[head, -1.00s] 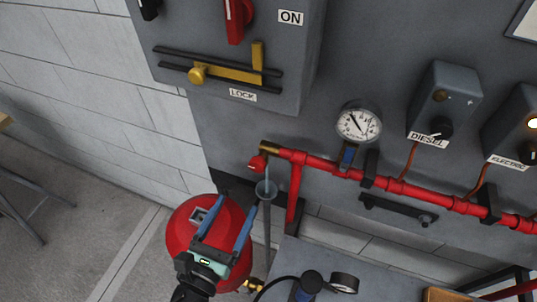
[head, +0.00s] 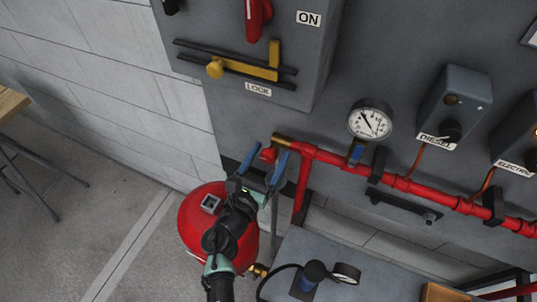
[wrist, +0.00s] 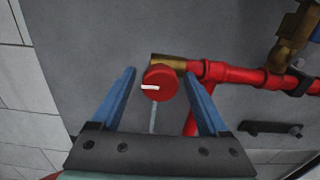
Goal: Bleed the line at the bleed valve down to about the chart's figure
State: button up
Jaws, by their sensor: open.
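The bleed valve's round red knob (wrist: 160,84), with a white mark, sits below a brass fitting (wrist: 168,61) at the left end of the red pipe. The knob also shows in the head view (head: 268,155). My gripper (head: 266,163) is open around or just short of the knob, which appears between its blue fingers in the wrist view (wrist: 160,77); contact is unclear. A thin pale strip (wrist: 153,119) hangs below the knob; I cannot tell whether it is spout or water. The pressure gauge (head: 370,121) has its needle pointing up-left; its figures are too small to read.
The red pipe (head: 400,183) runs right along the grey panel. The DIESEL box (head: 455,104) and lock bar (head: 245,68) are above. A red tank (head: 197,225) stands below my gripper. A grey bench (head: 378,270) with a small gauge is lower right.

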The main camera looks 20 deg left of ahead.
grip_shut()
dwell(0.3)
jog(key=shift+f+m+b, duration=0.1)
jog(key=shift+m+b, duration=0.2)
jog(key=m+b, duration=0.2)
jog(key=shift+f+m, duration=0.1)
jog(key=shift+m, duration=0.2)
jog(key=m+b, duration=0.4)
jog(key=m, duration=0.1)
jog(key=shift+a+b, duration=0.1)
jog(key=shift+b, duration=0.3)
jog(key=m+b, duration=0.4)
jog(key=m, duration=0.1)
jog(key=shift+m, duration=0.4)
jog(key=shift+r+m+b, duration=0.15)
jog(key=shift+m+b, duration=0.8)
jog(key=shift+m, duration=0.15)
jog(key=shift+r+m+b, duration=0.1)
jog(key=shift+m+b, duration=0.8)
jog(key=shift+m, duration=0.2)
